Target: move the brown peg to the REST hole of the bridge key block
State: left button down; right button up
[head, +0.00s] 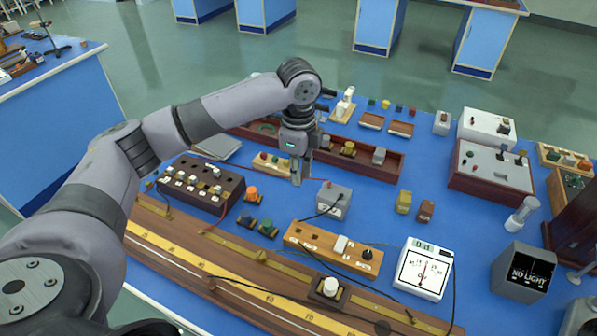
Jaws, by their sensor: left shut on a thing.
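My left gripper (296,178) points straight down over the blue bench, at the right end of a small wooden rack (287,172) with red and green pegs. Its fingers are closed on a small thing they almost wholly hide. I take this for the brown peg, though its colour cannot be made out. A light wooden block (318,250) with holes, white lettering, a white piece and a dark knob lies nearer to me; it looks like the bridge key block. Its lettering is too small to read, so I cannot tell which hole is REST. My right gripper is out of view.
A grey box (334,200) with a black lead stands between the gripper and the wooden block. A dark block with several knobs (200,186) is on the left, a white meter (424,268) on the right. Long brass-scaled rails (240,285) run along the front.

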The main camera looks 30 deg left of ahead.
pick_arm(q)
jog(key=shift+r+p, duration=1.05)
jog(key=shift+p, duration=0.6)
jog(key=shift+w+d+f+m+b, duration=0.1)
jog(key=shift+d+f+m+b, duration=0.6)
jog(key=shift+f, duration=2.8)
jog(key=shift+d+f+m+b, duration=0.4)
jog(key=shift+d+f+m, duration=0.5)
jog(key=shift+f, duration=2.55)
jog(key=shift+w+d+f+m+b, duration=0.1)
jog(key=shift+d+f+m+b, duration=0.7)
jog(key=shift+f, duration=2.7)
jog(key=shift+d+f, duration=0.1)
jog(key=shift+f, duration=0.8)
jog(key=c, duration=1.5)
grip_release()
jog(key=shift+o, duration=0.2)
jog(key=shift+r, duration=0.15)
